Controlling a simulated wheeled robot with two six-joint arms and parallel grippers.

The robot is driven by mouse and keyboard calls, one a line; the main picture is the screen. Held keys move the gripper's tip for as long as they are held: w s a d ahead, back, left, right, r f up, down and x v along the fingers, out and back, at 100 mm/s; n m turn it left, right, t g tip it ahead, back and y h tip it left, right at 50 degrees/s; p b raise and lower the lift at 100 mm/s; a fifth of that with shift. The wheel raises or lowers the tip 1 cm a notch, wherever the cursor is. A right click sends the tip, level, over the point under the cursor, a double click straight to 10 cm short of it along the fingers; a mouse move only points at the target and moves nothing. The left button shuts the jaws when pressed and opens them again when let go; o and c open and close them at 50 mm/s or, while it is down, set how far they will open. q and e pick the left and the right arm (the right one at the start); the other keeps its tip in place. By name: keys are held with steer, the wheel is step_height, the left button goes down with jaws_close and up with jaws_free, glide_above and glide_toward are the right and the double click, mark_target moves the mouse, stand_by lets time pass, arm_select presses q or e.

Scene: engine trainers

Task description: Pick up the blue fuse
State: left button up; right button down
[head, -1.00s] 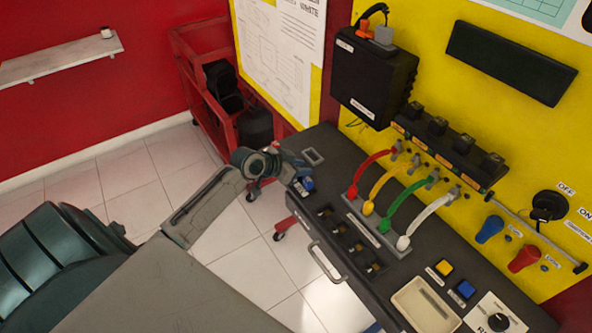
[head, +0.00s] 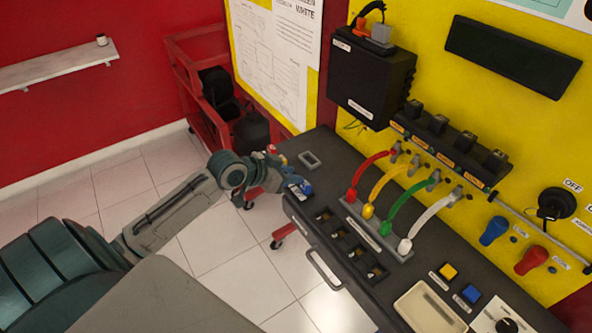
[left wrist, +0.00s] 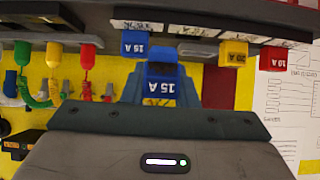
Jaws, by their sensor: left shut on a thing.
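My left gripper (left wrist: 160,92) is shut on a blue 15 A fuse (left wrist: 161,84), which sits between its two fingers in the left wrist view. Just beyond it hangs a second blue 15 A fuse (left wrist: 135,43) at a grey-black labelled holder (left wrist: 190,29). A yellow 20 A fuse (left wrist: 233,52) and a red 10 A fuse (left wrist: 278,58) sit along the same holder. In the head view my left gripper (head: 291,182) is at the bench's left end, with blue (head: 306,188) at its tips; I cannot tell which blue fuse this is. My right gripper is out of view.
The dark bench (head: 330,180) carries red, yellow, green and white cables (head: 420,210) and a beige tray (head: 428,308). A black box (head: 368,80) is on the yellow panel. A red cart (head: 195,80) stands beyond. Floor left of the bench is clear.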

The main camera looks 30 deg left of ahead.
arm_select(q)
steer(key=s+d, duration=0.2)
steer(key=s, duration=0.8)
steer(key=shift+r+b, duration=0.3)
steer(key=shift+r, duration=0.15)
steer(key=shift+s, duration=0.1)
